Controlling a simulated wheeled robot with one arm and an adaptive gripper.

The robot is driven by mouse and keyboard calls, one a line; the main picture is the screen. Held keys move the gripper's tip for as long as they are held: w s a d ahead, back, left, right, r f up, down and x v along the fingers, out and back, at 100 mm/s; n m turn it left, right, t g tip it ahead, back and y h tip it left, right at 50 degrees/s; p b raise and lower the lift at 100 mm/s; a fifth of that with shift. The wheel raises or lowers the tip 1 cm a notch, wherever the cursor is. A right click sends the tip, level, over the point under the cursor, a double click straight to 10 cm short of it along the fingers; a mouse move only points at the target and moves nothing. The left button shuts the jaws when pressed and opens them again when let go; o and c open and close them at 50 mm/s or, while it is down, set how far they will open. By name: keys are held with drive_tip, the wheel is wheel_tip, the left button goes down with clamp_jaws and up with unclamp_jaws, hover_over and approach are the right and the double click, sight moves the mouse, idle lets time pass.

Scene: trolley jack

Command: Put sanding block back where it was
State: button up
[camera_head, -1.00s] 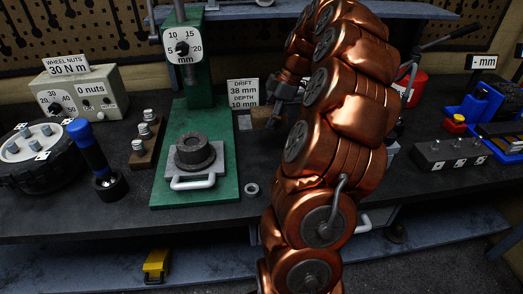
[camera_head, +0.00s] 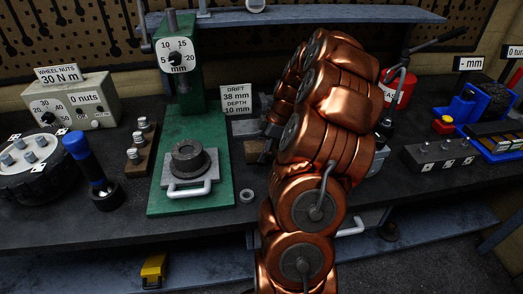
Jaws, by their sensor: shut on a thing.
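I cannot make out the sanding block in this view. My copper arm rises through the middle of the picture and folds over the bench. Its end is hidden behind its own links, so my gripper and anything in it are out of sight. A brown block (camera_head: 254,151) lies on the bench just left of the arm, partly covered by it. I cannot tell what that block is.
A green press (camera_head: 189,195) with a round black part stands left of the arm. A blue-handled tool (camera_head: 86,156) and a wheel hub (camera_head: 28,160) are further left. A red jack (camera_head: 399,92) and a grey block (camera_head: 441,154) are on the right. A small ring (camera_head: 247,196) lies near the bench front.

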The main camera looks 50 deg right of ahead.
drive_tip(key=shift+f, duration=0.65)
drive_tip(key=shift+f, duration=0.2)
drive_tip(key=o, duration=1.1)
drive_tip(key=shift+r, duration=0.15)
drive_tip(key=shift+r, duration=0.15)
drive_tip(key=b+v, duration=0.3)
drive_tip(key=v, duration=0.8)
drive_tip(key=shift+s+d+r, duration=0.1)
drive_tip(key=shift+r, duration=0.3)
